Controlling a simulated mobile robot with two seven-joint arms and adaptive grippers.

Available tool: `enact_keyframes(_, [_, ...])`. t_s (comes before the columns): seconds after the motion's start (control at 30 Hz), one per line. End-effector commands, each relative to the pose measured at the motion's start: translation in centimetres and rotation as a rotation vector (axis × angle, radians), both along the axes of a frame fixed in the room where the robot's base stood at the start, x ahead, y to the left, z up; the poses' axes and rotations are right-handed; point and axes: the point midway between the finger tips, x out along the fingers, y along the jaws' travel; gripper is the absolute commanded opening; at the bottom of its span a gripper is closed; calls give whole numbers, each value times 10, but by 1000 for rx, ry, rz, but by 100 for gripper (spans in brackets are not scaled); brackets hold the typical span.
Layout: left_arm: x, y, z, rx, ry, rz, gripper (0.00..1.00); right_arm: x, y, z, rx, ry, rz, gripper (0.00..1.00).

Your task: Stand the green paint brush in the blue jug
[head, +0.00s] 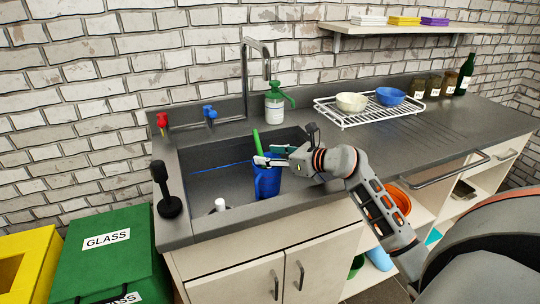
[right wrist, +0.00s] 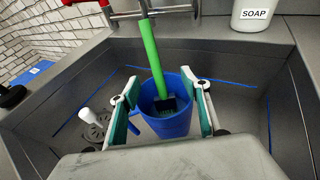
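The blue jug (head: 267,182) stands upright in the sink; it also shows in the right wrist view (right wrist: 168,126). The green paint brush (head: 257,142) leans in the jug, its green handle (right wrist: 152,55) rising above the rim toward the back and its dark end (right wrist: 165,104) down inside. My right gripper (head: 268,156) is over the jug. Its two fingers are spread wide on either side of the jug's mouth, with the brush between them and a gap on both sides. My left gripper is not in view.
The grey sink (head: 210,180) has a tall tap (head: 245,75) behind it and a white-topped plug (head: 220,204) on its floor. A soap bottle (head: 274,108) stands behind the sink. A dish rack (head: 345,120) with bowls is to the right. A black stand (head: 170,200) is at the left edge.

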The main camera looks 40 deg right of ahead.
Motion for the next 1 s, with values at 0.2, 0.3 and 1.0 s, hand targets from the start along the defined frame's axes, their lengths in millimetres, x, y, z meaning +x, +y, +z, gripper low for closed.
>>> enact_keyframes(0.2, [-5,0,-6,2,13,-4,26,-1,0,0,0,1,0,47])
enact_keyframes(0.3, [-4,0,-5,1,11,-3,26,-6,-2,1,-1,2,-1,47])
enact_keyframes(1.0, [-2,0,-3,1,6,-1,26,-105,-32,33,-1,2,0,47])
